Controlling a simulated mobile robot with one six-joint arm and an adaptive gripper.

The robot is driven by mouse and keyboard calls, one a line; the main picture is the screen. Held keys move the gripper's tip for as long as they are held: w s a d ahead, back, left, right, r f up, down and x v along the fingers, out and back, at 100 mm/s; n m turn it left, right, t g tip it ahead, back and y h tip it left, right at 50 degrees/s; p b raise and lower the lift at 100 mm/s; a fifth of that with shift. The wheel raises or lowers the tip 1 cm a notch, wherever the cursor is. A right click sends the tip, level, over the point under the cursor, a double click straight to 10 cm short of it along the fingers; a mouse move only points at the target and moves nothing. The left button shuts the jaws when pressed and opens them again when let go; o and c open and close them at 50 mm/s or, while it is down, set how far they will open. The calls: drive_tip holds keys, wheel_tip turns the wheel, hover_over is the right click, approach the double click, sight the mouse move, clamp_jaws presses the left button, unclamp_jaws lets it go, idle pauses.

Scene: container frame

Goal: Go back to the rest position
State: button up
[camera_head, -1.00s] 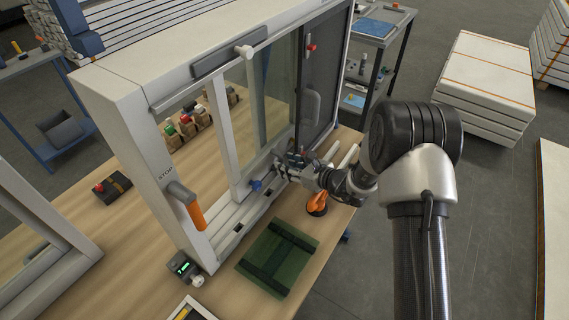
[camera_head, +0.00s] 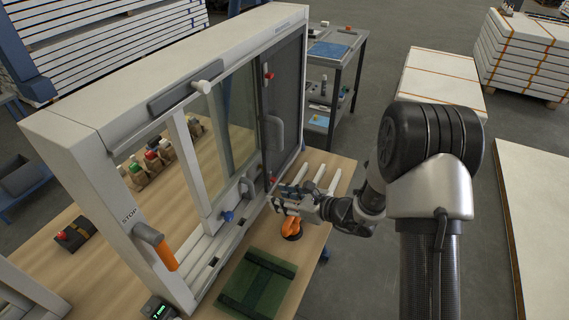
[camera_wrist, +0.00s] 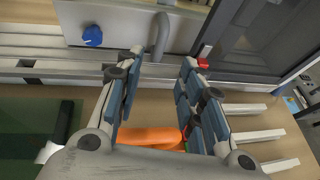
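My gripper (camera_head: 284,196) is over the right part of the table, just in front of the frame's lower rail. In the wrist view my gripper (camera_wrist: 155,68) has its two blue-padded fingers apart, with nothing held between them. An orange tool (camera_head: 291,229) lies on the table below my gripper. The orange tool (camera_wrist: 150,137) also shows between the finger bases in the wrist view, partly hidden by the gripper body.
The container frame (camera_head: 85,150) with its sliding glass stands left of my gripper. A grey handle (camera_wrist: 158,38) and blue knob (camera_wrist: 92,36) are close by. A green mat (camera_head: 258,283) and white bars (camera_head: 320,176) lie on the table.

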drive_tip(key=s+a+r+n+g+h, duration=0.1)
drive_tip(key=s+r+n+g, duration=0.5)
drive_tip(key=s+r+n, duration=0.85)
drive_tip(key=s+d+r+n+t+h, duration=0.1)
drive_tip(key=s+d+r+n+h, duration=0.2)
drive_tip(key=s+d, duration=0.6)
drive_tip(key=s+d+r+n+t+h, duration=0.2)
drive_tip(key=s+d+r+n+h, duration=0.1)
drive_tip(key=s+d+n+h, duration=0.4)
drive_tip(key=shift+s+d+r, duration=0.2)
drive_tip(key=shift+s+d, duration=0.7)
drive_tip(key=shift+d, duration=0.35)
drive_tip(key=shift+c, duration=0.2)
